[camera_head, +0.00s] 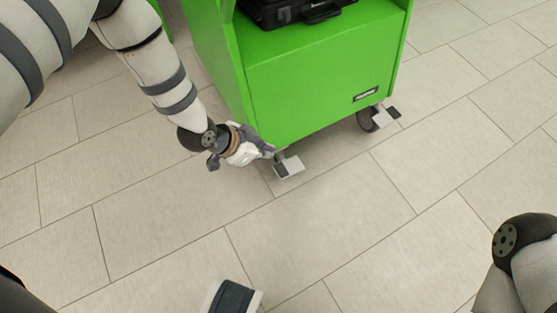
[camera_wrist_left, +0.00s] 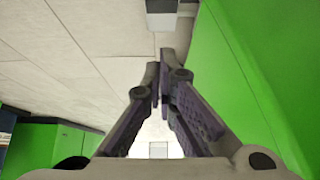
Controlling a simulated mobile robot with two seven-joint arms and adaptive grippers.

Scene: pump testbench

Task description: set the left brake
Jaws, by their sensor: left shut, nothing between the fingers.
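The left brake is a small pale pedal with a dark pad (camera_head: 289,168) at the near lower corner of the green cart (camera_head: 325,85). My left gripper (camera_head: 270,152) is beside that corner, just up and left of the pedal in the head view. Whether it touches the pedal cannot be told. In the left wrist view its fingers (camera_wrist_left: 163,85) are closed together and empty. A grey and white piece, apparently the pedal (camera_wrist_left: 162,15), shows past the fingertips at the top edge. The left caster is mostly hidden. My right gripper is out of view.
The second brake pedal (camera_head: 386,117) sits by a dark caster wheel (camera_head: 366,120) at the cart's right corner. A black case (camera_head: 295,12) lies on the cart's shelf. The tiled floor (camera_head: 330,220) in front is clear.

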